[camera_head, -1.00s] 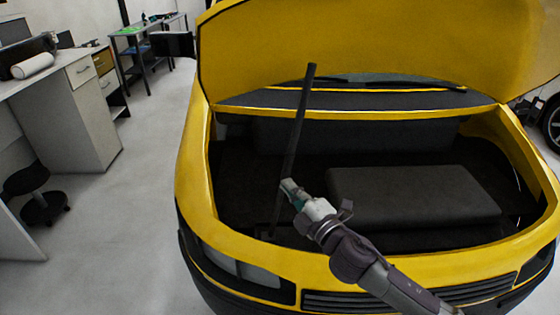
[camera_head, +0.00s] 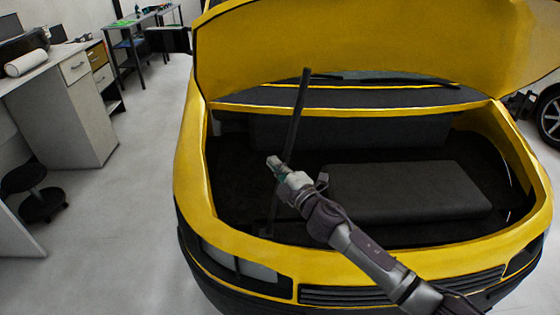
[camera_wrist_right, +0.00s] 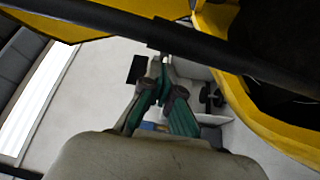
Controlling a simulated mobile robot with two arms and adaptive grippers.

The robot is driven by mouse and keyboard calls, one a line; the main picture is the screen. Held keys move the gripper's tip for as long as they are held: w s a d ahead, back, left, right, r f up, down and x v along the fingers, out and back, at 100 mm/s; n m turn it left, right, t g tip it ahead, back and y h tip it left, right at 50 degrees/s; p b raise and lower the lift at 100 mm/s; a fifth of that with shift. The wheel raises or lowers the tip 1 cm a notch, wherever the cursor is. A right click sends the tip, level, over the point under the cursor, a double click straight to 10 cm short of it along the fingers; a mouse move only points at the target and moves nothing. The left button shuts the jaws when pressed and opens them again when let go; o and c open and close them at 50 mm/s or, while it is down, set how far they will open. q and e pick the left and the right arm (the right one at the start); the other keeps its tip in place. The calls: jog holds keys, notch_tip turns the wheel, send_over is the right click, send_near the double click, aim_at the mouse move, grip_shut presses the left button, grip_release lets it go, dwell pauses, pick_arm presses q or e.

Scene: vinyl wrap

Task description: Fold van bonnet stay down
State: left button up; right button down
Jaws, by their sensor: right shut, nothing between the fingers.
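The bonnet stay (camera_head: 299,106) is a long dark rod rising from the front left of the yellow van's open engine bay, tilted slightly right. Its upper end shows in front of the raised bonnet (camera_head: 390,45); I cannot tell if they touch. My right gripper (camera_head: 271,162) is shut and empty. It crosses in front of the stay's middle, with its tips just left of the rod. In the right wrist view the stay (camera_wrist_right: 230,55) runs across the top, close to the shut fingertips (camera_wrist_right: 160,62); contact is unclear. My left gripper is not in view.
The engine bay holds a dark block (camera_head: 405,192). The van's front rim (camera_head: 400,247) lies beneath my right arm. A desk (camera_head: 75,120) and a stool (camera_head: 40,195) stand at the left, with clear floor (camera_head: 125,215) between them and the van.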

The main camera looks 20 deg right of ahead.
jog(key=shift+s+d+f, duration=0.1)
jog(key=shift+d, duration=0.6)
jog(key=shift+a, duration=0.1)
jog(key=shift+f, duration=0.1)
jog(key=s+d+f+m+t+h+b, duration=0.2)
jog(key=d+f+m+b, duration=0.3)
jog(key=d+f+b, duration=0.3)
jog(key=s+d+f+m+t+h+b, duration=0.1)
jog(key=s+d+f+m+b, duration=0.3)
jog(key=d+f+b, duration=0.4)
jog(key=shift+s+d+m+t+h+b, duration=0.4)
jog(key=shift+d+m+t+b, duration=0.45)
jog(key=shift+d+b, duration=3.15)
jog(key=shift+a, duration=0.25)
